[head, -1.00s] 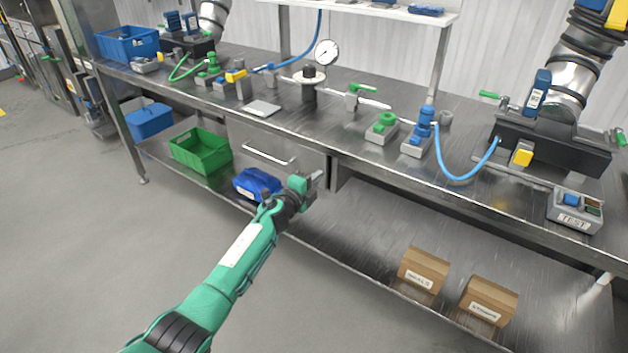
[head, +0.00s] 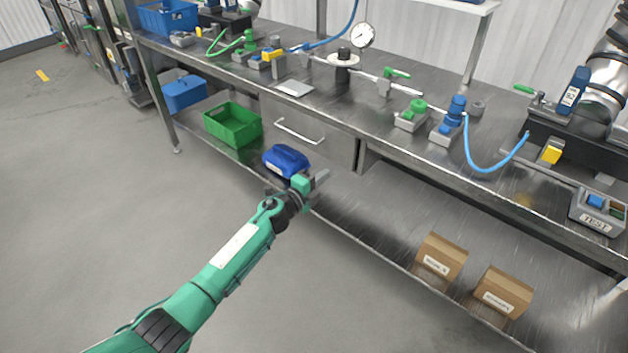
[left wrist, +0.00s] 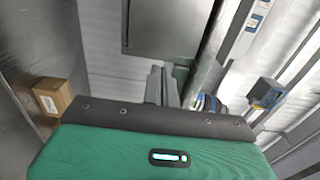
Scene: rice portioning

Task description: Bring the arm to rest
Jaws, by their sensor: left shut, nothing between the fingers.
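My left arm (head: 222,268) is green and reaches from the lower left of the head view toward the front of the steel bench. My left gripper (head: 322,177) is shut and empty, in front of the bench just below the tabletop edge. A blue container (head: 286,160) on the lower shelf sits just behind it in the picture. In the left wrist view the grey fingers (left wrist: 161,84) are together with nothing between them. My right gripper is not in view.
The steel bench (head: 340,115) bears gauges, valves and hoses. Its lower shelf (head: 370,225) holds a green crate (head: 232,125), a blue bin (head: 184,93) and cardboard boxes (head: 441,257) (head: 502,291). The grey floor (head: 110,220) at left is clear.

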